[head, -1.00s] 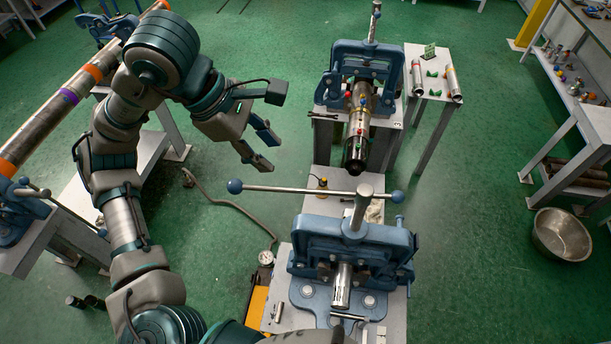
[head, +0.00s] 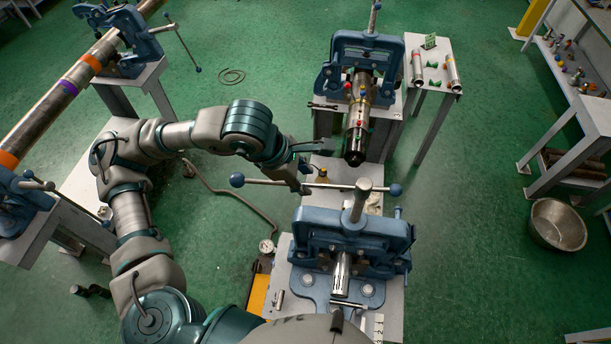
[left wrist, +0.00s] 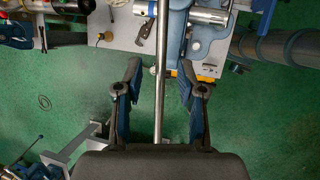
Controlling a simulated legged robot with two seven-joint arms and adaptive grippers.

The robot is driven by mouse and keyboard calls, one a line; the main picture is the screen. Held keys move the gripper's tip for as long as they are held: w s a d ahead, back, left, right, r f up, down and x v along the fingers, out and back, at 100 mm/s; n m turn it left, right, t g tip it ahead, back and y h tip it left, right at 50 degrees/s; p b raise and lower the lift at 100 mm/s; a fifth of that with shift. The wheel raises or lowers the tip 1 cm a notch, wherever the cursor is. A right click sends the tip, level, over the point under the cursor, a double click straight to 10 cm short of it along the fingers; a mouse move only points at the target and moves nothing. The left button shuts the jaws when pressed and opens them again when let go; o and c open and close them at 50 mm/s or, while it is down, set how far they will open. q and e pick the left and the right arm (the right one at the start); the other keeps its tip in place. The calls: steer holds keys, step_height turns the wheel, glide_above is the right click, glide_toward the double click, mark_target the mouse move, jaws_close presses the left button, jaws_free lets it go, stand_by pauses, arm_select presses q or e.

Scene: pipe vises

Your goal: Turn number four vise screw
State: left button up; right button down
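The near blue vise (head: 350,243) grips a short metal pipe (head: 342,270). Its upright screw (head: 361,205) carries a long bar handle (head: 270,183) with blue ball ends, lying roughly left to right. I cannot read a number on this vise. My left gripper (head: 309,169) is open above the left half of the bar. In the left wrist view the bar (left wrist: 161,70) runs between the two spread fingers (left wrist: 160,92), apart from both. My right gripper is not in view.
A second blue vise (head: 365,57) behind holds a larger pipe (head: 357,135) pointing toward me. Two more vises at the left hold a long banded pipe (head: 45,110). A metal bowl (head: 558,224) stands on the green floor at right. A hose (head: 232,203) lies on the floor.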

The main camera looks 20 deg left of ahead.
arm_select(q)
steer(key=shift+w+f, duration=0.15)
steer(key=shift+f, duration=0.45)
steer(key=shift+d, duration=0.2)
jaws_close()
steer(key=shift+w, duration=0.1)
steer(key=w+m+g+h+b, duration=0.1)
steer(key=w+m+g+b, duration=0.2)
steer(key=w+m, duration=0.6)
steer(key=shift+w+d+r, duration=0.25)
steer(key=shift+w+d, duration=0.1)
steer(key=shift+d, duration=0.1)
